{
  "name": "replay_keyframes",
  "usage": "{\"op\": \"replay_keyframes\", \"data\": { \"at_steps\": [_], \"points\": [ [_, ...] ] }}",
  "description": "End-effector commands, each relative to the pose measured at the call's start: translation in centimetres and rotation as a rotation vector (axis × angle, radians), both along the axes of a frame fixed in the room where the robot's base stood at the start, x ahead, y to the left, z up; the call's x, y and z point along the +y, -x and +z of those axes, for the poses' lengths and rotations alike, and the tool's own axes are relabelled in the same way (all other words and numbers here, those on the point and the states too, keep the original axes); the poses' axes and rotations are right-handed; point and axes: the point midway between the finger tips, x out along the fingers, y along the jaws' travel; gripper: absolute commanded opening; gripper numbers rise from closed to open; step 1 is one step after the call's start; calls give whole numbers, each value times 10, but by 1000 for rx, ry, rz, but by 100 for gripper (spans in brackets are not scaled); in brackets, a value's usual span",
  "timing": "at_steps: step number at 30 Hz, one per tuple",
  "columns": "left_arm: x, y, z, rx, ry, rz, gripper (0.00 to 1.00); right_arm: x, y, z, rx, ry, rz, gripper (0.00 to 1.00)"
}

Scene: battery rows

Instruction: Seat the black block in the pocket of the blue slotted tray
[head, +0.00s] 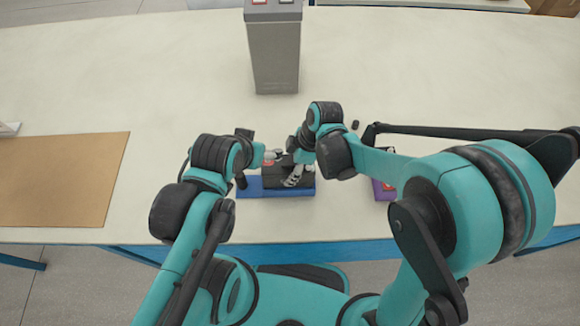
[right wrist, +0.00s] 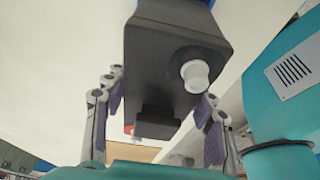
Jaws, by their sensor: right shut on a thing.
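The blue slotted tray (head: 250,190) lies near the front edge of the table, in the middle of the head view. The black block (head: 280,180) is over the tray and hides much of it, including the pocket. My right gripper (head: 297,178) is shut on the black block. In the right wrist view the block (right wrist: 160,75) is between the gripper's fingers, with a round white knob on its face. I cannot tell whether the block touches the tray. My left gripper (head: 272,157) is close to the block's far left side; its fingers are too small to read.
A tall grey bin (head: 275,55) stands at the back. A purple box (head: 383,190) lies right of the tray, partly behind my right arm. A brown mat (head: 60,180) covers the left; the table between mat and tray is clear.

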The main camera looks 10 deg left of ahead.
Motion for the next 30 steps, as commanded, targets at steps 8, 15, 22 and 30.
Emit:
{"op": "replay_keyframes", "data": {
  "at_steps": [8,15,22,30],
  "points": [
    [0,0,-6,0,0,0,76,0,0,-6,0,-1,0,0],
    [0,0,-10,0,0,0,76,0,0,-11,0,-1,0,0],
    [0,0,-14,0,0,0,76,0,0,-15,0,-1,0,0],
    [0,0,-19,0,0,0,76,0,0,-21,0,-1,0,0]
  ]
}}
